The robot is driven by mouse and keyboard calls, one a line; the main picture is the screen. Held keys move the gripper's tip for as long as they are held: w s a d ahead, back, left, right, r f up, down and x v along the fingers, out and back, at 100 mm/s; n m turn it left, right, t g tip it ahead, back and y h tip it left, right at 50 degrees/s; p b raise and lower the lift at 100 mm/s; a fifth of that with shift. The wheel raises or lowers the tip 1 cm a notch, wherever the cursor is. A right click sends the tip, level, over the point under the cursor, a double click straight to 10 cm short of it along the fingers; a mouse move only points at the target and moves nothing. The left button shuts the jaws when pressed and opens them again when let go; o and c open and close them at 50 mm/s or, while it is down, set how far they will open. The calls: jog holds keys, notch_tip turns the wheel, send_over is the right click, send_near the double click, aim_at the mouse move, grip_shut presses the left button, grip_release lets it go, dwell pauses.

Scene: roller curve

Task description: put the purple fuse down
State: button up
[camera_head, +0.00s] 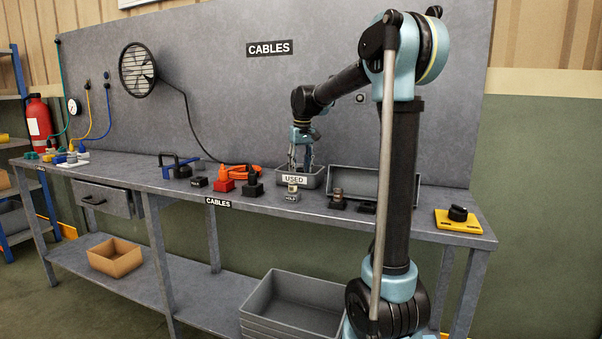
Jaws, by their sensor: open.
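My gripper (302,162) is open, with its fingers pointing down at the grey tray labelled USED (313,181) on the workbench. The fingertips are at or just inside the tray's opening; I cannot tell their exact height. I cannot make out the purple fuse in this view. The tray's front wall and label hide most of its inside. A small grey block (292,197) with a pale top stands in front of the tray.
A longer grey tray (354,174) lies to the right, with small dark blocks (338,199) before it. Red and black connectors (224,181) and an orange cable (243,172) lie to the left. A yellow plate with a black knob (458,220) is at the right end.

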notch_tip(320, 180, up, 11)
jog(key=s, duration=0.1)
jog(key=shift+s+d, duration=0.15)
jog(key=shift+d, duration=0.1)
dwell(0.3)
